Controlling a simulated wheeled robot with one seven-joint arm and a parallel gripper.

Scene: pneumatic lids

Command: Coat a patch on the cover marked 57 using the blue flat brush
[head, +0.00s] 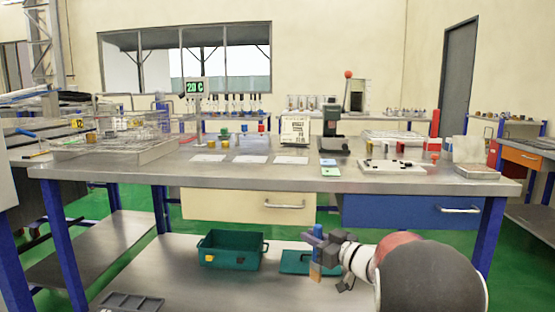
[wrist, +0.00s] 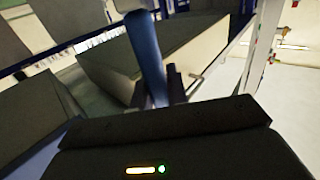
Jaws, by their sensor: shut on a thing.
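My gripper (head: 322,250) is low in front of the workbench, beside the lower shelf, in the head view. It is shut on a blue brush (head: 315,272), which hangs roughly upright with a brownish part showing. In the wrist view the blue handle (wrist: 146,50) rises between the fingers of my gripper (wrist: 160,92). The bristles cannot be made out clearly. No cover with a readable 57 shows in either view. Small flat green and blue pieces (head: 330,171) lie on the bench top, with no readable marks.
The steel workbench (head: 260,180) spans the view, with a cream drawer (head: 250,205) and a blue drawer (head: 410,212) beneath. A green crate (head: 230,250) and a green lid (head: 297,262) are on the lower shelf. A wire rack (head: 120,142) and a dark press-like stand (head: 334,130) occupy the bench.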

